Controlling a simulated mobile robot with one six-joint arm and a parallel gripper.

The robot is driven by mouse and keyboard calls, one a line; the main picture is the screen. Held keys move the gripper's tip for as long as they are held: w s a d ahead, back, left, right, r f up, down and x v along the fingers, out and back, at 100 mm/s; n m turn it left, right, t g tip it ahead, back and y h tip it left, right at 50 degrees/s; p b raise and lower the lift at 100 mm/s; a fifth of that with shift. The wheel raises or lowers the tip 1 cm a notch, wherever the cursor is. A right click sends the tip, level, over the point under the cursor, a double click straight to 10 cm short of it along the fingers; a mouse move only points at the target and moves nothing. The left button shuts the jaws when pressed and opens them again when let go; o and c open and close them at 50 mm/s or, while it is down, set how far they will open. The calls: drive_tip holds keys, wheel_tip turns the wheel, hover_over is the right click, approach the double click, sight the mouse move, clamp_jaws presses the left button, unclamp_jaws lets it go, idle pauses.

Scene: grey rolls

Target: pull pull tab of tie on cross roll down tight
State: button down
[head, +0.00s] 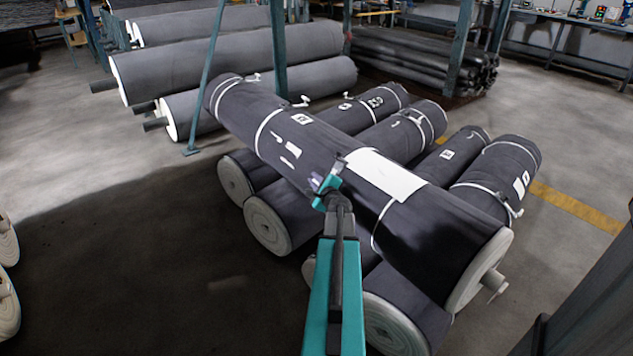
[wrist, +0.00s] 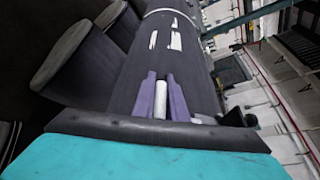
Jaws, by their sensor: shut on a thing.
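The cross roll (head: 420,220) is a dark grey roll lying slantwise on top of several other rolls. White ties circle it, one (head: 264,127) on its upper left part and one (head: 379,226) nearer its right end. My gripper (head: 322,183) is at the near side of the roll's middle. In the wrist view its two purple fingers (wrist: 161,98) are shut on a narrow white piece, the pull tab (wrist: 160,104). The roll (wrist: 125,85) runs behind the fingers there. My gripper and arm hide part of the roll's near side, and I cannot see which tie the tab joins.
A white sheet (head: 385,174) lies on the cross roll right of my gripper. Rolls beneath, such as one (head: 272,224) with a pale end, stick out toward me. More rolls (head: 230,60) and a thin blue post (head: 208,75) stand behind. The floor (head: 110,240) at left is clear.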

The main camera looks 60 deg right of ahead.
drive_tip(key=shift+w+a+f+b, duration=0.15)
drive_tip(key=shift+a+f+b, duration=0.4)
drive_tip(key=shift+a+f, duration=0.1)
drive_tip(key=c, duration=1.8)
unclamp_jaws()
drive_tip(key=shift+w, duration=0.1)
drive_tip(key=p+v, duration=0.5)
drive_tip(key=v, duration=0.8)
drive_tip(key=shift+s, duration=0.35)
drive_tip(key=shift+a+r, duration=0.1)
drive_tip(key=shift+a, duration=0.1)
